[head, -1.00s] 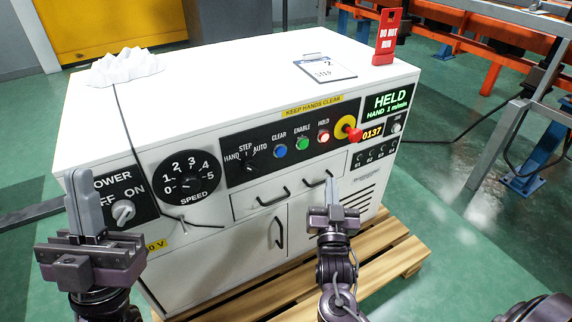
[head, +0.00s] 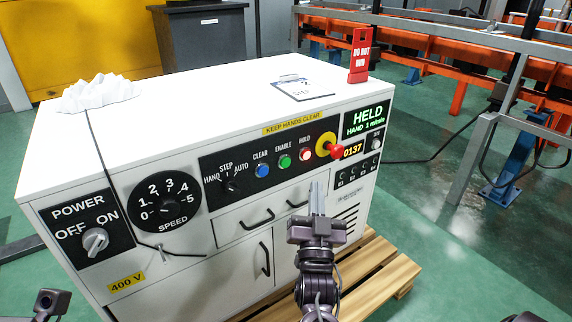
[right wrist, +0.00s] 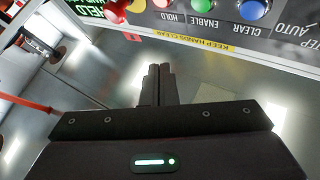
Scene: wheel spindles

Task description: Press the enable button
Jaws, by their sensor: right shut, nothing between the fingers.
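The green enable button (head: 285,161) sits on the black control strip of a white cabinet, between the blue clear button (head: 262,170) and the red hold button (head: 305,154). It also shows at the top of the right wrist view (right wrist: 202,4), partly cut off. My right gripper (head: 318,187) is shut and empty, fingers pointing up, in front of the drawer. In the head view its tips are below and right of the enable button, apart from it. In the right wrist view the fingers (right wrist: 158,70) are together.
A red emergency knob (head: 336,152) on a yellow plate sticks out right of the buttons. The display (head: 367,118) reads HELD. A selector (head: 231,186) and speed dial (head: 166,206) are left. Drawer handles (head: 257,219) stick out below. A clipboard (head: 303,87) and red sign (head: 359,56) are on top.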

